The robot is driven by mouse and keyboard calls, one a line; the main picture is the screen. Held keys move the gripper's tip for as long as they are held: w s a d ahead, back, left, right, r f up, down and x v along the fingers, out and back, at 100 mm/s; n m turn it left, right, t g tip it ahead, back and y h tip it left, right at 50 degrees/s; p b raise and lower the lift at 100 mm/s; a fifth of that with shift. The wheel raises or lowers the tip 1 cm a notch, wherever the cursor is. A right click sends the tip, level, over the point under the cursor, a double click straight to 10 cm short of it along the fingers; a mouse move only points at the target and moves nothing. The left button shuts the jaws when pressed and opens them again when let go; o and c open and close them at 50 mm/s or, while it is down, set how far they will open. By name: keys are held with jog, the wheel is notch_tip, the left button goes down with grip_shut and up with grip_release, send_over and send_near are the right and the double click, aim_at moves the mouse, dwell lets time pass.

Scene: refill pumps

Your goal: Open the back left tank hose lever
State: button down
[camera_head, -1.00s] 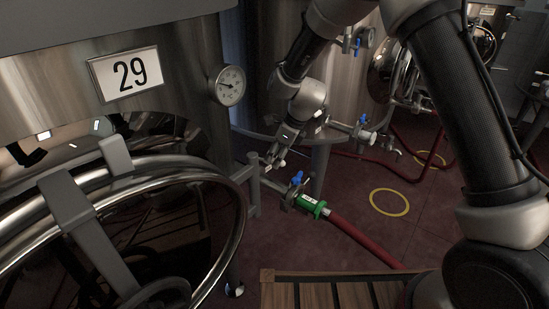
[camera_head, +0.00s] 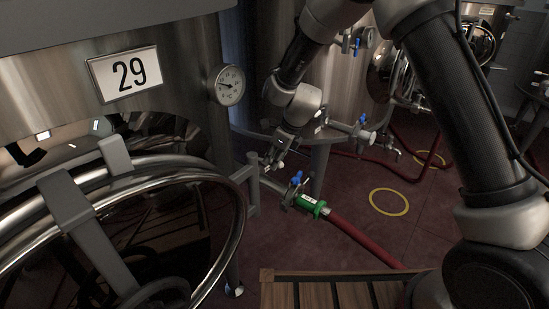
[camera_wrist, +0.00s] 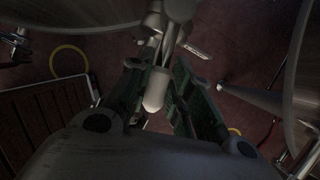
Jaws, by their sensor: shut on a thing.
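My gripper (camera_head: 273,161) is low in the gap between tank 29 and the tank behind it. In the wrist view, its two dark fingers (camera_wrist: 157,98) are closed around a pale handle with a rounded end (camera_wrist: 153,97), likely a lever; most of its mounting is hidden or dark. In the head view, a blue-handled valve (camera_head: 297,179) sits just right of my gripper, at a green coupling (camera_head: 311,205) on a red hose (camera_head: 362,238). A second blue-handled valve (camera_head: 363,121) is farther right on the rear tank. The exact contact is too small to tell in the head view.
Tank 29 (camera_head: 188,95), with its gauge (camera_head: 229,85) and round metal hatch rim (camera_head: 235,222), fills the left. The rear tank (camera_head: 330,90) stands behind my arm. A wooden slatted platform (camera_head: 335,275) is in front. Open floor with a yellow ring (camera_head: 389,201) lies right.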

jog(key=shift+s+a+m+t, duration=0.2)
jog(key=shift+s+m, duration=0.15)
jog(key=shift+m, duration=0.2)
jog(key=shift+s+a+m+t, duration=0.2)
jog(key=shift+s+m, duration=0.15)
jog(key=shift+m, duration=0.2)
jog(key=c, duration=1.3)
grip_release()
jog(key=v, duration=1.2)
jog(key=shift+a, duration=0.15)
